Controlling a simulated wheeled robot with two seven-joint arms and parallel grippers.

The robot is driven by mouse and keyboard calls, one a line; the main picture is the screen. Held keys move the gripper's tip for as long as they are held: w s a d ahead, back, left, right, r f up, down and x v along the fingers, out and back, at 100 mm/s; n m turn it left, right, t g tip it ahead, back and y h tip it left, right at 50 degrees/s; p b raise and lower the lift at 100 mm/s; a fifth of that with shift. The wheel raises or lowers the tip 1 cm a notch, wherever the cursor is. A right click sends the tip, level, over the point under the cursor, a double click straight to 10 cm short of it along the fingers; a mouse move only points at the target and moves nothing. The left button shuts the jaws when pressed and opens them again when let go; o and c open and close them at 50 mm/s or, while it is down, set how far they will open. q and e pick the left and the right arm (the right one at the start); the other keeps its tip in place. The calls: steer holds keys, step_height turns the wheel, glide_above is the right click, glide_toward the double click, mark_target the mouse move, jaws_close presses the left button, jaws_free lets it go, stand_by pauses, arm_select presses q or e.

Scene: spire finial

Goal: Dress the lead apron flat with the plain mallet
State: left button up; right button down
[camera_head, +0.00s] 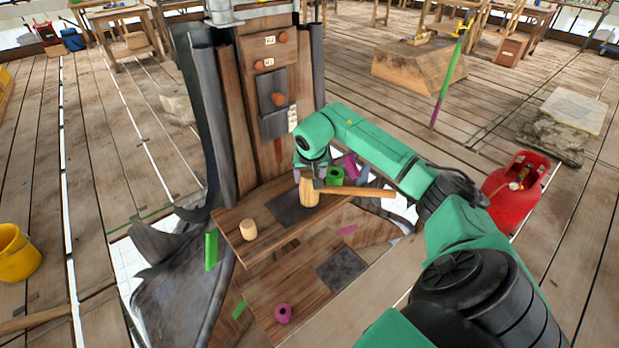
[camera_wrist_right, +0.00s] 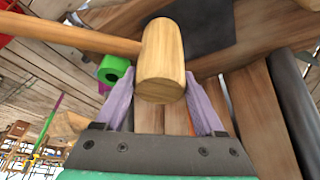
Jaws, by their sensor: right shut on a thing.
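The plain wooden mallet (camera_head: 309,189) is in my right gripper (camera_head: 311,172), over the upper wooden shelf. Its handle (camera_head: 362,191) points right. In the right wrist view, the pale mallet head (camera_wrist_right: 162,62) stands between the two purple fingers of the gripper (camera_wrist_right: 160,92), and the handle (camera_wrist_right: 75,34) runs left. Dark grey sheet, perhaps the lead apron, hangs crumpled at the lower left of the post (camera_head: 172,268). A flat dark patch (camera_head: 290,210) lies on the upper shelf beside the mallet head. Whether the mallet touches the shelf is unclear. My left gripper is not seen.
A wooden peg (camera_head: 248,230) stands on the upper shelf. A green ring (camera_head: 336,176) lies behind the mallet. A magenta ring (camera_head: 283,313) and another dark patch (camera_head: 342,268) are on the lower boards. A red gas bottle (camera_head: 513,190) stands right, a yellow bucket (camera_head: 17,252) left.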

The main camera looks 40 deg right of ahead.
step_height(320, 180, up, 3)
steer(key=shift+f+p, duration=0.1)
steer(key=shift+p, duration=0.45)
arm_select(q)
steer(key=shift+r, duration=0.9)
arm_select(e)
steer(key=shift+f, duration=0.1)
steer(key=shift+f, duration=0.1)
step_height(320, 180, down, 4)
steer(key=b, duration=0.3)
steer(key=shift+f+b, duration=0.25)
steer(key=shift+b, duration=0.15)
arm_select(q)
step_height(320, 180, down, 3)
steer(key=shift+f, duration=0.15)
arm_select(e)
steer(key=shift+r, duration=0.15)
step_height(320, 180, up, 4)
steer(key=p, duration=0.3)
steer(key=shift+r+p, duration=0.25)
steer(key=shift+p, duration=0.1)
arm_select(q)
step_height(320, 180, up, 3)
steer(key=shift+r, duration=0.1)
arm_select(e)
steer(key=shift+f, duration=0.1)
steer(key=shift+f, duration=0.1)
